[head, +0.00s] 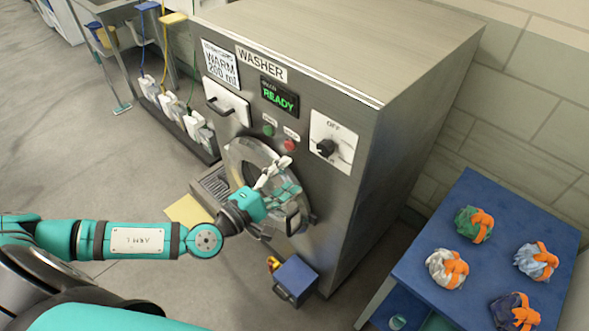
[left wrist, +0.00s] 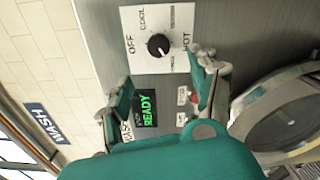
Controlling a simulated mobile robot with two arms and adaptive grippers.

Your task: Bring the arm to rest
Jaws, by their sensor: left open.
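My left gripper (head: 277,181) is open and empty in front of the washer (head: 410,110), near its round door (head: 262,160) in the head view. In the left wrist view its two fingers (left wrist: 161,70) stand apart, with the washer's front panel behind them. The black dial (head: 326,148) is up and to the right of the gripper in the head view; it also shows in the left wrist view (left wrist: 158,45). The display (head: 279,97) reads READY in green. My left arm reaches in from the left. My right gripper is not in view.
A blue table (head: 405,275) at the right holds several bundled bags with orange straps, such as a green one (head: 473,225). A small blue box (head: 296,278) is low at the washer's front. White bottles (head: 170,105) stand left of the washer. Open floor (head: 90,150) lies left.

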